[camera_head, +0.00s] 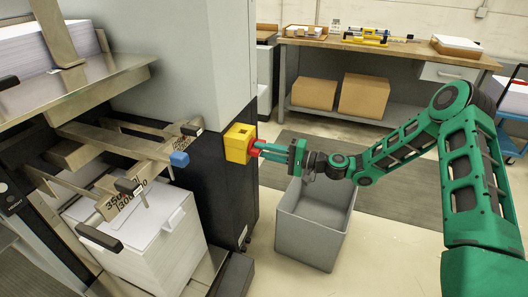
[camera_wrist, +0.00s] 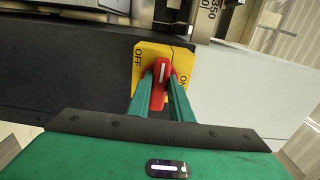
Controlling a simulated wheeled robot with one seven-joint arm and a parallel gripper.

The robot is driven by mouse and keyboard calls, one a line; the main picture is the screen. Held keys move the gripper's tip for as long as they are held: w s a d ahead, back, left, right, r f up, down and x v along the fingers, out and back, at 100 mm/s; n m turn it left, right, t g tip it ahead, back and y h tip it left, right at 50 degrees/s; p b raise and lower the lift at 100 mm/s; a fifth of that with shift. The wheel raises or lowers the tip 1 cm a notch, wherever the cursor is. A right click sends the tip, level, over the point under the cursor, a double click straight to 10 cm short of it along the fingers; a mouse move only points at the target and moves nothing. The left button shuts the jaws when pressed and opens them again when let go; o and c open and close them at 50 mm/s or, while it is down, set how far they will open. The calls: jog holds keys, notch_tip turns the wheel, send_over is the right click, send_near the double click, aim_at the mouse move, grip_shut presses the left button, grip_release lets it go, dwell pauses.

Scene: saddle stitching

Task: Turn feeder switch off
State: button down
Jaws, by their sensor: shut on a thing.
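The feeder switch is a yellow box (camera_head: 238,139) with a red knob (camera_head: 253,150), mounted on the dark side of the machine. In the wrist view the yellow plate (camera_wrist: 149,52) reads OFF at the left and ON, partly covered, at the right. The red knob (camera_wrist: 160,78) has a white line that runs nearly upright in that picture, between the two labels. My gripper (camera_head: 262,150) reaches the knob from the right. Its two green fingers are shut on the knob, one on each side, in the wrist view (camera_wrist: 161,92).
A grey open bin (camera_head: 315,225) stands on the floor below my gripper. The machine (camera_head: 210,60) with paper stacks (camera_head: 150,245) fills the left. A workbench (camera_head: 390,50) with cardboard boxes (camera_head: 362,95) underneath stands at the back. A dark mat (camera_head: 390,170) lies on the floor.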

jog(key=shift+f, duration=0.3)
jog(key=c, duration=1.6)
grip_release()
jog(key=shift+r, duration=0.15)
jog(key=shift+d, duration=0.15)
jog(key=v, duration=1)
jog(key=shift+s+d, duration=0.15)
jog(key=shift+d, duration=0.1)
